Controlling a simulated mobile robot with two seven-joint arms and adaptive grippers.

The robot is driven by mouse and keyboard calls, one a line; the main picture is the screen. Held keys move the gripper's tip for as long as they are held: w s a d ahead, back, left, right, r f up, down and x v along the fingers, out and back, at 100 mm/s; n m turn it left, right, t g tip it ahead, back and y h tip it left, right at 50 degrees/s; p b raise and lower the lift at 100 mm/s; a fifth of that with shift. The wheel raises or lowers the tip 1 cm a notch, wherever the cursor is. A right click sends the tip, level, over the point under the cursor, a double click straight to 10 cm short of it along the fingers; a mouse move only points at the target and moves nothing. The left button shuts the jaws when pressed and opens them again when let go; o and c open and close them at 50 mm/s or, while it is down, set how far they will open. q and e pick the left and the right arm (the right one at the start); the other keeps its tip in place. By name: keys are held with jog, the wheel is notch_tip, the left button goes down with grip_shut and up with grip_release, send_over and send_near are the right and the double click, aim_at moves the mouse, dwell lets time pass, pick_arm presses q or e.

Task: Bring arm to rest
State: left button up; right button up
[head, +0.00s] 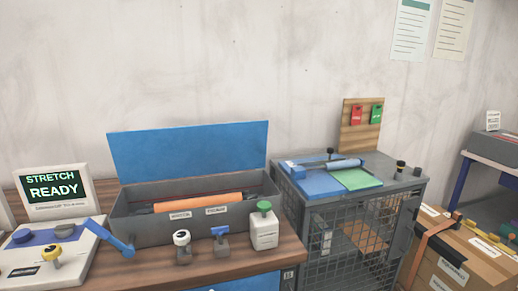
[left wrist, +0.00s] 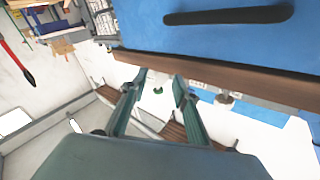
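My left gripper (left wrist: 159,82) shows in the left wrist view with its two dark green fingers apart and nothing held between them. It is near the brown bench edge (left wrist: 190,70) and a blue panel with a black handle (left wrist: 228,15). No gripper or arm of mine shows in the head view. A blue lever arm (head: 112,241) slants down to the right from the grey machine (head: 88,262) at the left of the bench. A screen (head: 54,190) behind it reads "STRETCH READY".
An open grey box (head: 125,207) with a raised blue lid (head: 188,148) holds an orange roll. Several knobs and a green-topped container (head: 264,227) stand before it. A mesh cabinet (head: 350,250) and cardboard boxes (head: 470,255) are to the right.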

pick_arm(q)
jog(key=s+a+f+n+g+y, duration=0.2)
jog(key=s+a+f, duration=0.3)
jog(key=s+f, duration=0.3)
jog(key=s+a+f+n+g+y, duration=0.2)
jog(key=s+f, duration=0.7)
jog(key=f, duration=0.5)
jog(key=a+g+y, duration=0.1)
jog(key=a+g, duration=0.1)
jog(key=a, duration=0.1)
jog(key=shift+s+f+n+g+p, duration=0.2)
jog(key=shift+f+n+g+p, duration=0.1)
jog(key=shift+f+p, duration=0.1)
jog(key=shift+c, duration=0.5)
